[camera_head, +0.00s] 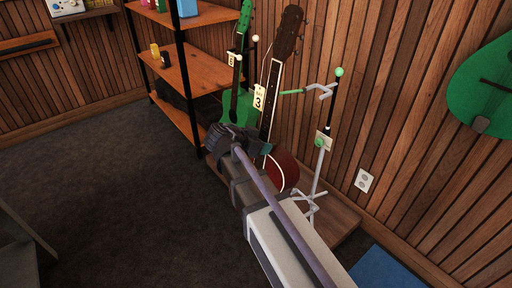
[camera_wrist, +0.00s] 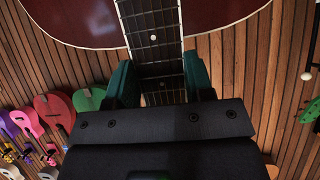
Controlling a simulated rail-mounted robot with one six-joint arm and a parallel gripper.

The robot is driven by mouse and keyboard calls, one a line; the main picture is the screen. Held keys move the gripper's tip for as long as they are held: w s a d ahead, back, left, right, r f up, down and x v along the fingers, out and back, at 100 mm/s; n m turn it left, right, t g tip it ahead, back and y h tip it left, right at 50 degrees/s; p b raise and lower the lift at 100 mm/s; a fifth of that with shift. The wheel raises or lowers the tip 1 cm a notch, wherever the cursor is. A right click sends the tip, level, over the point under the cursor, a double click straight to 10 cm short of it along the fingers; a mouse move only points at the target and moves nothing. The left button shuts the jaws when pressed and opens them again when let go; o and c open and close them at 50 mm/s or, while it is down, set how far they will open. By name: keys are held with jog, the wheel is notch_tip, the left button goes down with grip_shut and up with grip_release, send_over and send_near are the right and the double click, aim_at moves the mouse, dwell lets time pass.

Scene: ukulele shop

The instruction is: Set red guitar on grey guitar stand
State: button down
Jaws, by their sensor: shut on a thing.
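The red guitar (camera_head: 283,174) is upright near the wood wall, its dark headstock at the top and its red body low, partly hidden by my arm. My gripper (camera_head: 262,150) is shut on the guitar's neck. In the wrist view, the green finger pads of my gripper (camera_wrist: 158,82) lie on both sides of the fretted neck, and the dark red body (camera_wrist: 80,18) fills the top. The grey guitar stand (camera_head: 321,165), with green tips, is just right of the guitar. Whether the guitar touches a stand is hidden.
A green guitar (camera_head: 238,106) stands to the left, with a tag numbered 3 (camera_head: 258,98) near it. A wooden shelf (camera_head: 187,70) is further left. A low wooden platform (camera_head: 335,218) is under the stand. A green guitar (camera_head: 483,90) hangs at right.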

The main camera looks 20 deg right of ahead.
jog(key=shift+r, duration=0.15)
jog(key=w+d, duration=0.5)
jog(key=d, duration=0.8)
jog(key=shift+d+f, duration=0.25)
jog(key=shift+f, duration=0.15)
dwell(0.6)
jog(key=w+d+b, duration=0.1)
jog(key=w+d, duration=0.1)
jog(key=d, duration=0.4)
jog(key=shift+w+d+f, duration=0.15)
jog(key=shift+f, duration=0.05)
dwell(0.6)
jog(key=shift+f, duration=0.1)
dwell(0.5)
jog(key=shift+w+d+f+b, duration=0.1)
jog(key=shift+d+f+b, duration=0.05)
jog(key=shift+f+b, duration=2.65)
jog(key=shift+r, duration=0.1)
jog(key=shift+c, duration=2.1)
grip_release()
